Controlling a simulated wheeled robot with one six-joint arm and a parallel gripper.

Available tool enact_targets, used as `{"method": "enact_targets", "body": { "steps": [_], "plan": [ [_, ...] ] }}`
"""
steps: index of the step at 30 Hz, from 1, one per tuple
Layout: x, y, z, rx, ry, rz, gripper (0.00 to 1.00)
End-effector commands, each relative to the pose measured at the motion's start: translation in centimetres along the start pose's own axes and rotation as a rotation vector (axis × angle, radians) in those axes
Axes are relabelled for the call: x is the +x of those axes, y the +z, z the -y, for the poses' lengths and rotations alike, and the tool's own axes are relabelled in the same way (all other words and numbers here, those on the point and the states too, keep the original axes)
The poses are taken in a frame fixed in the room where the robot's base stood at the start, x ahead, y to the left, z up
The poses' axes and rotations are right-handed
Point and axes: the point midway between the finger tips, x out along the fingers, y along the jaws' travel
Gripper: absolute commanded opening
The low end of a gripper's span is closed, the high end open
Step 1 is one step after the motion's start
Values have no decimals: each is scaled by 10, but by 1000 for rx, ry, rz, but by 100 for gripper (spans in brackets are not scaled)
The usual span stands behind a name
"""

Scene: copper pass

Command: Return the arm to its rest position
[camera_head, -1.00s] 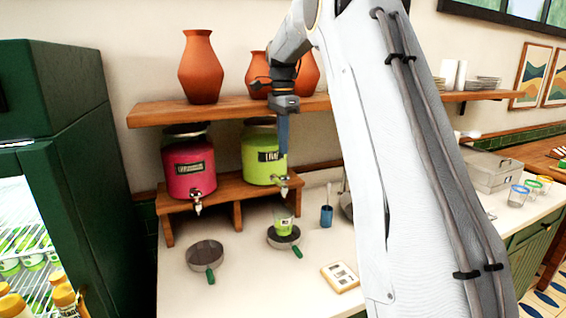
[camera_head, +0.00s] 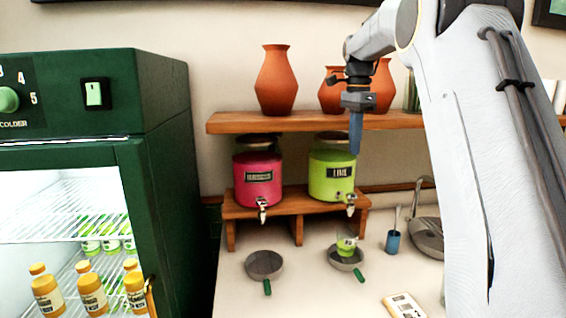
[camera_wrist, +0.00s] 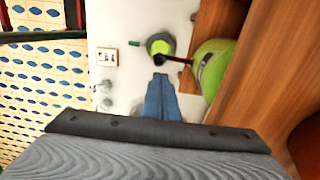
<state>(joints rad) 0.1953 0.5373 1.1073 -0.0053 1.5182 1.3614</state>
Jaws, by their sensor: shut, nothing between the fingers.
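My arm reaches up at the right of the head view, and my gripper (camera_head: 355,132) points down in front of the wooden shelf's edge, near the green lime dispenser (camera_head: 331,178). Its blue fingers are together with nothing between them. In the wrist view the fingers (camera_wrist: 160,97) also show closed, above the white counter. The lime dispenser (camera_wrist: 212,68) is right beside them in that picture. A cup with green contents (camera_head: 346,246) stands on a round grey tray with a green handle (camera_head: 345,260), below the lime tap. My arm hides part of the counter's right side.
A wooden shelf (camera_head: 290,122) with orange vases (camera_head: 275,80) is close to my gripper. A red dispenser (camera_head: 258,180) stands left of the lime one. An empty round tray (camera_head: 264,264) lies on the counter. A green fridge (camera_head: 165,190) stands at the left.

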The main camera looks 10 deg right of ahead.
Motion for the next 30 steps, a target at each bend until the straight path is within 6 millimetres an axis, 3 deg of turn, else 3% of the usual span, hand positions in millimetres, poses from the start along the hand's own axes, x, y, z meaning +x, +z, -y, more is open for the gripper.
{"method": "enact_targets", "body": {
  "steps": [5,14,20,24,30],
  "plan": [
    [37,18,-12,-158,-10,-2,0],
    [149,69,-73,-649,-54,-24,0],
    [225,100,-140,-990,-81,-49,0],
    [273,118,-197,-1220,-97,-72,0],
    [320,132,-262,-1462,-112,-102,0]
  ]
}}
